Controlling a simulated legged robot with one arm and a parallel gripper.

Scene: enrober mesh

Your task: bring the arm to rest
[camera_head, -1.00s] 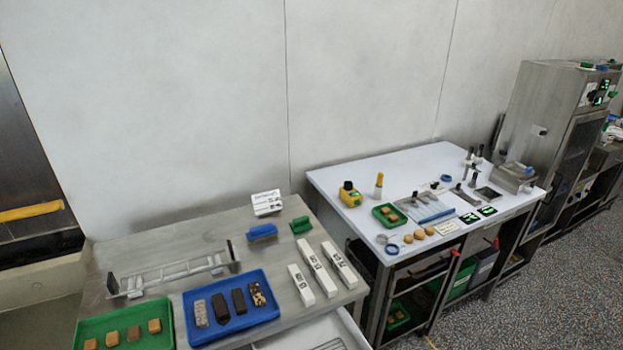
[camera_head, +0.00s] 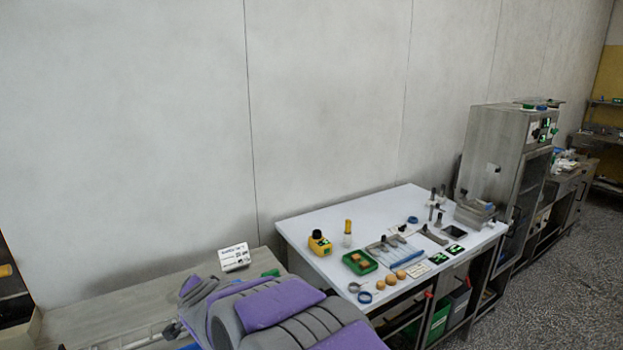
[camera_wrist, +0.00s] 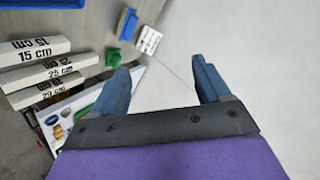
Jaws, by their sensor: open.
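My gripper (camera_wrist: 160,88) shows in the wrist view with its two blue fingers spread apart. Nothing is between the fingers; the pale wall and part of the tables show beyond them. In the head view, my purple and grey arm crosses the bottom middle, in front of the steel table (camera_head: 100,305). The fingertips cannot be made out there.
White length blocks (camera_wrist: 48,72), a blue brush (camera_wrist: 127,24) and a green item (camera_wrist: 113,57) lie on the steel table. A white sign (camera_head: 234,257) stands at its back. The white table (camera_head: 370,215) to the right holds small tools and a green tray (camera_head: 360,263).

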